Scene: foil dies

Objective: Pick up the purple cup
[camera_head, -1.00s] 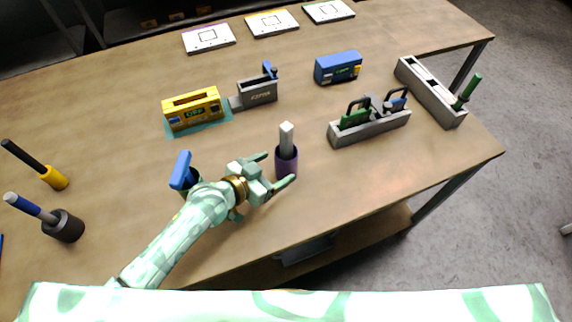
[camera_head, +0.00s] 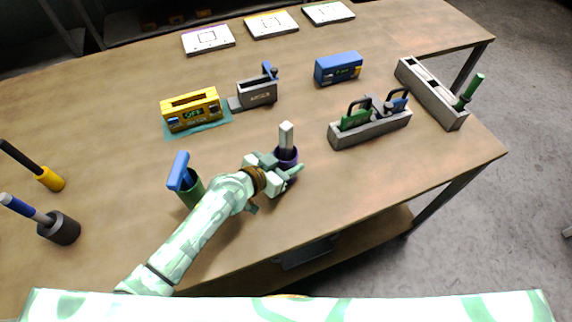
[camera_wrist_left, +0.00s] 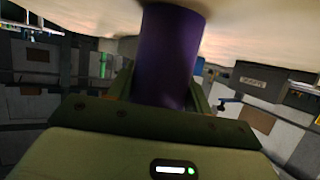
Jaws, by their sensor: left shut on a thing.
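The purple cup (camera_head: 287,156) stands upright near the middle of the table, with a light grey handle or tool sticking up out of it. My left gripper (camera_head: 284,170) is around the cup and shut on it. In the left wrist view the purple cup (camera_wrist_left: 168,55) fills the space between the fingers. The fingers hide the cup's lower part in the head view, so I cannot tell whether it still touches the table. My right gripper is not in view.
A green cup (camera_head: 191,190) with a blue-handled tool stands just left of my left forearm. A yellow box (camera_head: 191,108), a grey holder (camera_head: 257,92), a blue box (camera_head: 338,67) and a grey rack (camera_head: 370,128) stand behind. A dark cup (camera_head: 60,229) is at the left.

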